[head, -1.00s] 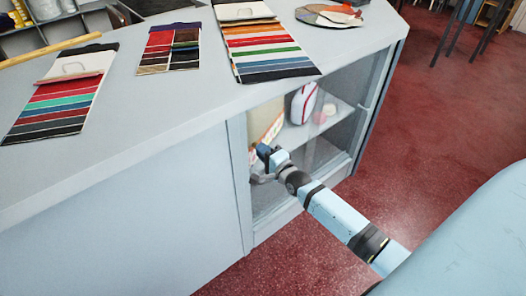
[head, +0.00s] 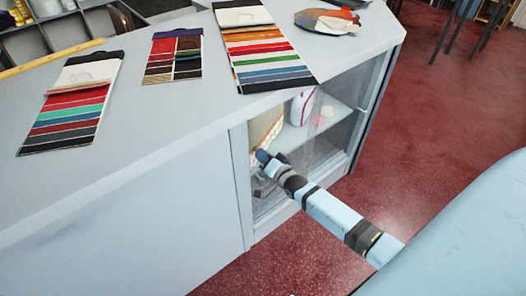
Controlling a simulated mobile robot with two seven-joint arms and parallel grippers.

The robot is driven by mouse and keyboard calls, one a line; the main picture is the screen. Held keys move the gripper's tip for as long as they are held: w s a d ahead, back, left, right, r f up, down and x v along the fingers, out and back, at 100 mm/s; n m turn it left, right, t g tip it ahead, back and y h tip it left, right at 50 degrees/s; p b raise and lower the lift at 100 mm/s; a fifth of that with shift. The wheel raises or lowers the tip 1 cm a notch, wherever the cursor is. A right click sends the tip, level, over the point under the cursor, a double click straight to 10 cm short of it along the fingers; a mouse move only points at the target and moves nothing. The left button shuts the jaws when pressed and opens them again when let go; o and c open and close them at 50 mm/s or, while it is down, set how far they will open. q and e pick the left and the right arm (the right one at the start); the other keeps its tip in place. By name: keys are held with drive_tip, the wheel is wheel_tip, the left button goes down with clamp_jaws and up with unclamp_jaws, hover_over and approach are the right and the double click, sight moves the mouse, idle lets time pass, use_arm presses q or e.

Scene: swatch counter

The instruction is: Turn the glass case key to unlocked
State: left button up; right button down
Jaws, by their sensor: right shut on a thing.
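The glass case (head: 335,122) is built into the end of the grey counter, with sliding glass in front of its shelves. My right gripper (head: 262,163) is at the left part of the glass front, near the case's left frame post. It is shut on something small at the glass. The key and its lock are hidden by the gripper, so I cannot see which way the key points. My left gripper is not in view.
The counter top (head: 150,110) carries several fabric swatch cards (head: 262,50), a fan of samples (head: 327,21) and a yellow stick (head: 50,58). Rolled goods (head: 302,106) stand inside the case. The red floor (head: 440,120) to the right is clear near the case.

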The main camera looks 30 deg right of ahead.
drive_tip(key=shift+r+n+p, duration=0.15)
drive_tip(key=shift+n+p, duration=0.35)
drive_tip(key=shift+n, duration=0.5)
drive_tip(key=n+p, duration=0.1)
drive_tip(key=n, duration=0.1)
drive_tip(key=shift+n, duration=0.3)
drive_tip(key=shift+n+p, duration=0.45)
drive_tip(key=shift+n, duration=0.45)
drive_tip(key=n, duration=0.2)
drive_tip(key=shift+n+p, duration=0.3)
drive_tip(key=shift+p, duration=0.05)
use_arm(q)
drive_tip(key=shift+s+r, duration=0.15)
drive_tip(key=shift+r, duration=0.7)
use_arm(e)
drive_tip(key=shift+n, duration=0.4)
drive_tip(key=shift+f, duration=0.2)
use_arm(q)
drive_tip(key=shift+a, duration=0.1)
use_arm(e)
drive_tip(key=c, duration=1.3)
unclamp_jaws()
drive_tip(key=shift+o, duration=0.2)
